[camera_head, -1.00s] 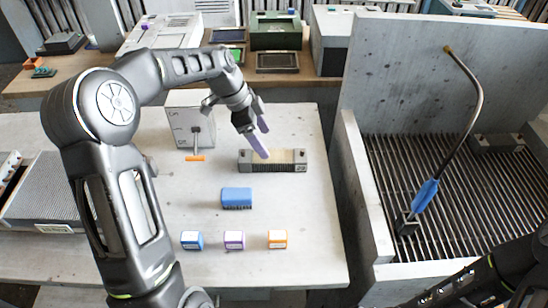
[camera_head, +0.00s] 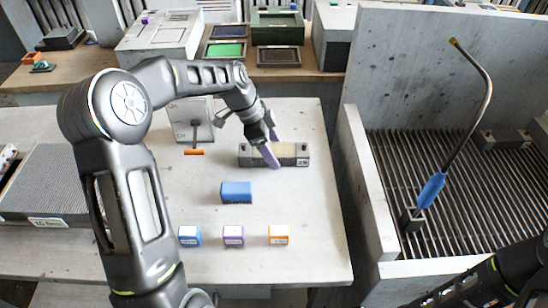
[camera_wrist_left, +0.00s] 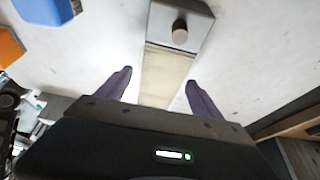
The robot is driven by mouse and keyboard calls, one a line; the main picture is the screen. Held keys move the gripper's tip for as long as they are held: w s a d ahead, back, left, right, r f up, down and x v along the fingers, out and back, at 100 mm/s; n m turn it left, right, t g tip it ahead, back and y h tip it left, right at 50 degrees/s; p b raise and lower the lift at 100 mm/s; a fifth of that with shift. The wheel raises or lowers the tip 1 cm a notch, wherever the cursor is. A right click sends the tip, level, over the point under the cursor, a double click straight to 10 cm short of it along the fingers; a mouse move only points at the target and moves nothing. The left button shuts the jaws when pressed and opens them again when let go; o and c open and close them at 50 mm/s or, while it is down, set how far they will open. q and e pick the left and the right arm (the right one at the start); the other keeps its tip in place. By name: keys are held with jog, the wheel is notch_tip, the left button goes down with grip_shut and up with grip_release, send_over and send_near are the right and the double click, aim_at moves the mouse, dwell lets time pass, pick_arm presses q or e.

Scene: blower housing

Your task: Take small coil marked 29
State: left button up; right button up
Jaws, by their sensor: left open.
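The small coil (camera_head: 295,152) is a long block with grey ends and a beige middle, lying on the pale table. A small label, too small to read surely, is on its right front. My left gripper (camera_head: 273,148) is over the coil's middle with its purple fingers apart. In the left wrist view, the coil (camera_wrist_left: 165,72) runs between the open fingers (camera_wrist_left: 158,77), and its grey end carries a round knob. No contact with the fingers shows. The lower part of the coil is hidden by the gripper body there. My right gripper is out of view.
A blue block (camera_head: 236,192) lies in front of the coil, with blue (camera_head: 189,236), purple (camera_head: 233,236) and orange (camera_head: 278,235) small boxes nearer. A grey box (camera_head: 188,118) stands behind left. A walled grate bay (camera_head: 375,190) borders the table on the right.

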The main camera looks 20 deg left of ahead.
pick_arm(q)
jog(key=shift+w+d+f, duration=0.1)
jog(key=shift+d+f, duration=0.1)
jog(key=shift+f, duration=0.35)
jog(key=shift+c, duration=0.5)
grip_shut()
jog(key=shift+r, duration=0.1)
